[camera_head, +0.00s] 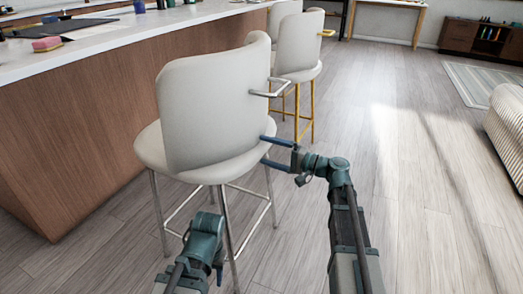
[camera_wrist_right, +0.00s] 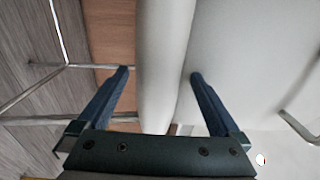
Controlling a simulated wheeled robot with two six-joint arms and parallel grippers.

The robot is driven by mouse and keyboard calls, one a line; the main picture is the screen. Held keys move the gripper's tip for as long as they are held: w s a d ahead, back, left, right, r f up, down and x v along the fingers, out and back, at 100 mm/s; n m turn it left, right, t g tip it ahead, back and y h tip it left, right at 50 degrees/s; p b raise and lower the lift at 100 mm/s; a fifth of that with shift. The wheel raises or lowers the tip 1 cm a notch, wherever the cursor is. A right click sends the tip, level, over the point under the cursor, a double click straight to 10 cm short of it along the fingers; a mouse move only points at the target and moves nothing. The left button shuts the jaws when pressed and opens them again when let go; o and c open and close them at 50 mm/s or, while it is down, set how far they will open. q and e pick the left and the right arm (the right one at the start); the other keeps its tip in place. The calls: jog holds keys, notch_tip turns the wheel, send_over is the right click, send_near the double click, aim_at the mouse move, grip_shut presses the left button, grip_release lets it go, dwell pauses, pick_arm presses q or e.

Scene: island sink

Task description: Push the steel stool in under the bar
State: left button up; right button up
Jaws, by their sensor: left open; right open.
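The steel stool (camera_head: 212,110) stands upright at the bar (camera_head: 105,120), with a white seat and backrest, steel legs and a steel bar handle at its right. Its seat front is hidden behind the backrest. My right gripper (camera_head: 263,148) is open at the right side of the stool, where backrest and seat meet. In the right wrist view, the open fingers (camera_wrist_right: 160,88) lie to either side of a pale upholstered edge (camera_wrist_right: 165,60); contact is unclear. My left gripper (camera_head: 205,238) is low behind the stool; its fingers cannot be made out clearly.
A white stool with yellow legs (camera_head: 300,60) stands beyond, along the bar, with another behind it. The floor (camera_head: 420,170) to the right is clear. A pale ribbed seat (camera_head: 506,130) and a rug (camera_head: 478,82) are at far right.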

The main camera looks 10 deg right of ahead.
aim_at(261, 151)
jog(key=shift+x, duration=1.95)
jog(key=shift+c, duration=0.3)
grip_shut()
jog(key=shift+f, duration=0.15)
jog(key=shift+s+f, duration=0.1)
jog(key=shift+s, duration=0.05)
jog(key=shift+a, duration=0.15)
